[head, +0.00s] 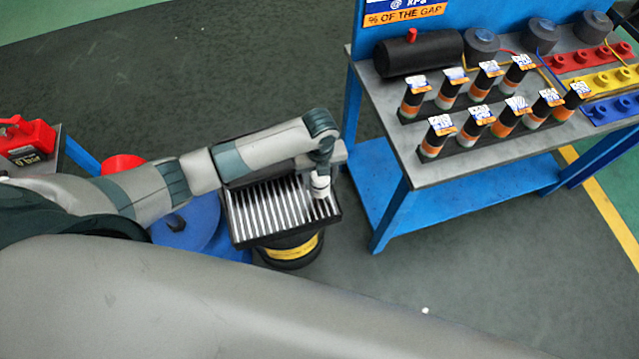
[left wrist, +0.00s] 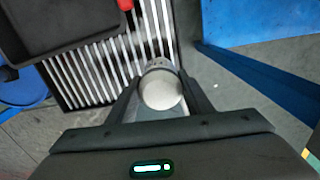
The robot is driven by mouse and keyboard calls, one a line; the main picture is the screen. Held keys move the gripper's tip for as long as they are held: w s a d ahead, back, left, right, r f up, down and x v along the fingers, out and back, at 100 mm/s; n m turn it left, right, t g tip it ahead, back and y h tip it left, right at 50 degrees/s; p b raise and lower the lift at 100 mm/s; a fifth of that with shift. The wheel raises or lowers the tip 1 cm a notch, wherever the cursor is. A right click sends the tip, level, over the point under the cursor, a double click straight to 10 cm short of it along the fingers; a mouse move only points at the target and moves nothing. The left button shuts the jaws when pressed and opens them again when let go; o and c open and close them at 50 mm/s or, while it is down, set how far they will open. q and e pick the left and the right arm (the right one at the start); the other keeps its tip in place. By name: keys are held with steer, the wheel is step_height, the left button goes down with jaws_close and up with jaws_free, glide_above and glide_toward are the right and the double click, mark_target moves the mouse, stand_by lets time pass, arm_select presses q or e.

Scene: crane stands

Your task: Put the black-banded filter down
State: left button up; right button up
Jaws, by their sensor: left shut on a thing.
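My left gripper (head: 321,172) is shut on a pale cylindrical filter (head: 320,188), at the right end of a slatted grate (head: 270,208). In the left wrist view, the filter's round whitish end (left wrist: 161,88) sits between the two fingers (left wrist: 161,95), with the grate's bars (left wrist: 105,70) behind it. The black band is not clear in either view. I cannot tell whether the filter touches the grate. The grate has a dark rim and sits over a black drum (head: 291,255) with a yellow label. My right gripper is not in view.
A blue bench (head: 440,176) stands to the right, with several tagged, banded cylinders (head: 479,121) and a black tank (head: 419,53) on top. A red can (head: 25,138) is at far left. Floor between grate and bench is clear.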

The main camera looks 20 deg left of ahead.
arm_select(q)
step_height(320, 180, down, 3)
steer(key=shift+r+p, duration=0.2)
steer(key=shift+p, duration=0.25)
steer(key=shift+f, duration=0.55)
steer(key=shift+f, duration=0.1)
steer(key=o, duration=1.3)
step_height(320, 180, up, 12)
steer(key=shift+r+b, duration=0.1)
steer(key=shift+b, duration=0.7)
